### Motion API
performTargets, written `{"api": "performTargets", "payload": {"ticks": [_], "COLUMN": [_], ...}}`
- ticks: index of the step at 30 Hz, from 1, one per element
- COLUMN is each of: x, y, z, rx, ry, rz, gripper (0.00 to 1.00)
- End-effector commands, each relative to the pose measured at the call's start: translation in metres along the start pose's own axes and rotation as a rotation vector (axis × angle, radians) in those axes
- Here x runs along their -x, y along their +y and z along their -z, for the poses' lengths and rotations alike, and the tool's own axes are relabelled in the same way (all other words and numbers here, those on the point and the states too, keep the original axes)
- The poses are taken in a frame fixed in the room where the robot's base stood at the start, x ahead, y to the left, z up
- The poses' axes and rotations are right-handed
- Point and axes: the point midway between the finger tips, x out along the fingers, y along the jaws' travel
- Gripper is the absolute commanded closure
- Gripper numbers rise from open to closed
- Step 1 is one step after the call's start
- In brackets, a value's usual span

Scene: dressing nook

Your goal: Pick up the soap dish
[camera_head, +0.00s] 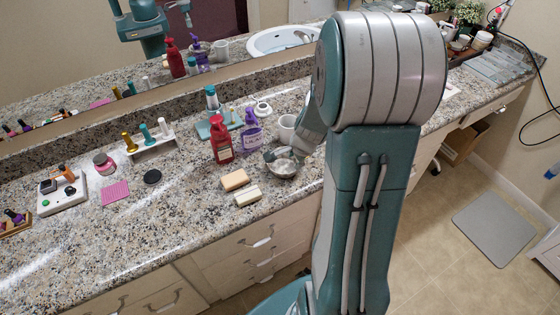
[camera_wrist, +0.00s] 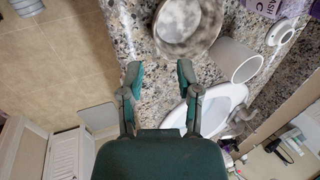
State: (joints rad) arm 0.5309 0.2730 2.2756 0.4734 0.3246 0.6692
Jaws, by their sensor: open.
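A round grey marbled dish (camera_head: 286,166), which looks like the soap dish, sits on the granite counter just left of my arm. It also shows in the wrist view, as a shallow mottled bowl (camera_wrist: 187,24) at the top, cut by the frame edge. My gripper (camera_wrist: 160,74) is open and empty, with its two fingertips apart below the bowl in the picture and not around it.
A white cup (camera_wrist: 236,60) stands close beside the dish. A red pump bottle (camera_head: 222,140) and a purple bottle (camera_head: 251,133) stand behind it. The counter (camera_head: 150,235) front left is clear.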

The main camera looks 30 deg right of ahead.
Motion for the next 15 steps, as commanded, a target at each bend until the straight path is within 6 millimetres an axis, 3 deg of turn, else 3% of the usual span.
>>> {"api": "performTargets", "payload": {"ticks": [15], "x": [-0.059], "y": [0.004], "z": [0.002], "rx": [-0.043], "ry": [0.008], "rz": [-0.007], "gripper": [0.56]}}
